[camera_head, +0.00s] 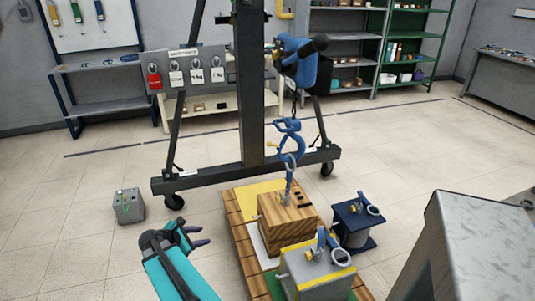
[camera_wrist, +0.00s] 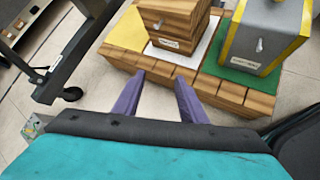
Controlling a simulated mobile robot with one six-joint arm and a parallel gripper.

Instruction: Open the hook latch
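The blue hook (camera_head: 290,140) hangs on a chain from the blue hoist (camera_head: 303,65) in the head view. A small yellow tab (camera_head: 271,145) sticks out at its left side; whether the latch is open or shut is too small to tell. Below the hook, a blue-grey link (camera_head: 289,178) stands over the wooden crate (camera_head: 287,214) and appears to meet the hook. My gripper (camera_head: 199,233) is left of the crate, low and well away from the hook. In the wrist view its purple fingers (camera_wrist: 158,95) are apart with nothing between them. The hook is outside the wrist view.
The crate stands on a wooden pallet (camera_head: 249,270) with a grey yellow-edged box (camera_head: 318,272). A dark blue spool (camera_head: 355,225) stands right of it. The black crane frame (camera_head: 250,175) rises behind. A grey box (camera_head: 129,206) is on the floor at left. A grey block is at front right.

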